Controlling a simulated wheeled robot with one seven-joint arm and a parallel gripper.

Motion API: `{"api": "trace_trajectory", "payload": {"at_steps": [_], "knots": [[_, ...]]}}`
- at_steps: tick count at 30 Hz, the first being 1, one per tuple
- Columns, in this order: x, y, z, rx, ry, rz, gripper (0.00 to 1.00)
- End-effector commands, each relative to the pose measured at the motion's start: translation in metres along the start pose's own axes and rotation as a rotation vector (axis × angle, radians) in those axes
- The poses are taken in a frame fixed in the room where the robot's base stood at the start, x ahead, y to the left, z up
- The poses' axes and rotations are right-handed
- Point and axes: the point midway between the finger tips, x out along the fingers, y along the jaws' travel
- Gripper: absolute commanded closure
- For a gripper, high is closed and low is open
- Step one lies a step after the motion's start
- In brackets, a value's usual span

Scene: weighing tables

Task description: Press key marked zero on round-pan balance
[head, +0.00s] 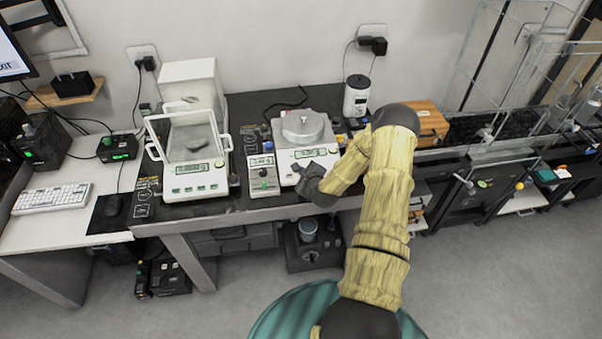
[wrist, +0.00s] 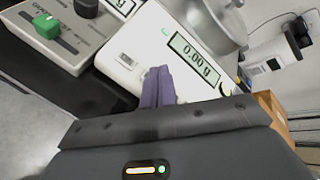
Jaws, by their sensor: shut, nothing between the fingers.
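The round-pan balance (head: 286,154) stands on the dark bench with its round metal pan (head: 303,126) on top. In the wrist view the white front panel (wrist: 150,35) of the balance fills the upper middle. The fingers hide part of the panel. In the head view my gripper (head: 298,168) is at the balance's front edge.
A glass-shielded balance (head: 196,182) stands to the left. A small control box (head: 264,182) sits close beside the round-pan balance; its green knob (wrist: 47,26) shows in the wrist view. A white canister (head: 356,99) and a wooden box (head: 428,122) stand to the right.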

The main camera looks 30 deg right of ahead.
Motion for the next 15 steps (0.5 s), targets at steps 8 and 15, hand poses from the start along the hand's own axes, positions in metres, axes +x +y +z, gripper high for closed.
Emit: {"api": "trace_trajectory", "payload": {"at_steps": [8,15], "knots": [[-0.004,-0.003,0.003,0.000,0.000,0.000,1.00],[-0.017,-0.014,0.013,0.001,0.000,-0.002,1.00]]}}
